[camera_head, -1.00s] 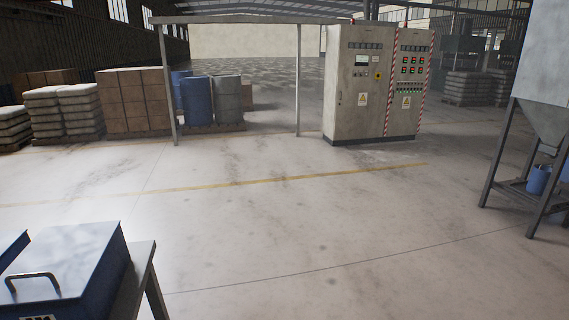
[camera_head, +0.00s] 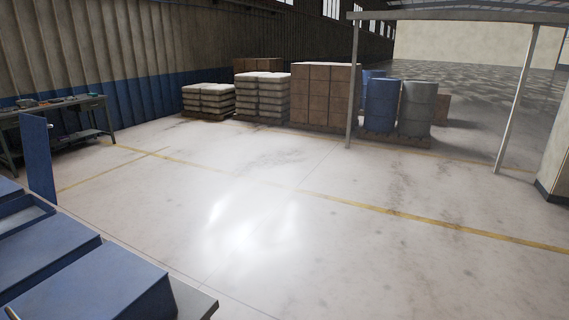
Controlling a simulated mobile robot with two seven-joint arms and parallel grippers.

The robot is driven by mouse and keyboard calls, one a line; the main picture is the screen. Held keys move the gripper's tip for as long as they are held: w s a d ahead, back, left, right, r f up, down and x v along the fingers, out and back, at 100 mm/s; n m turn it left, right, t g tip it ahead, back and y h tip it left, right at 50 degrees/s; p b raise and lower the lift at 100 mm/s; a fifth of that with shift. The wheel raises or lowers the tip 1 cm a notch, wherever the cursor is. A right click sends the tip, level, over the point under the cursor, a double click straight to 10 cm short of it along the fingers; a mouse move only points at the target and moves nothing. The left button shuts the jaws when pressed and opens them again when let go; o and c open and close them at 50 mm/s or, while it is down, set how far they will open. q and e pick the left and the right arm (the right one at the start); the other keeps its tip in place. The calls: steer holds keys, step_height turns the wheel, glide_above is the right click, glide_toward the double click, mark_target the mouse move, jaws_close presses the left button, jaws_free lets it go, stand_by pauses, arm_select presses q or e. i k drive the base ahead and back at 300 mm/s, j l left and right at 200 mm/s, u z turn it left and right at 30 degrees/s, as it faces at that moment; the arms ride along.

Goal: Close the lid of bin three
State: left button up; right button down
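A row of blue bins stands on a grey table at the lower left, cut off by the frame edge. The nearest bin (camera_head: 112,287) has its lid down. Another bin (camera_head: 48,252) behind it also looks closed. Farther along, a bin (camera_head: 22,216) shows a raised rim and a recessed top. A blue lid panel (camera_head: 38,160) stands upright beside it, apparently open. No bin numbers are readable, so I cannot tell which is bin three. Neither of my grippers is in view.
The table's corner (camera_head: 203,304) juts out at the bottom. A workbench (camera_head: 62,120) with tools stands along the left wall. Pallets of sacks (camera_head: 262,97), boxes (camera_head: 322,95) and drums (camera_head: 382,105) stand at the back. The floor between is clear.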

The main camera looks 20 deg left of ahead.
mark_target(34, 136)
steer(key=i+l+u, duration=0.1)
steer(key=i+u, duration=0.15)
steer(key=u, duration=0.2)
steer(key=i+l+u, duration=0.15)
steer(key=i+u, duration=0.15)
steer(key=u, duration=0.15)
steer(key=i+l+u, duration=0.2)
steer(key=u, duration=0.2)
steer(key=i+l+u, duration=0.2)
steer(key=l+u, duration=0.25)
steer(key=j, duration=0.1)
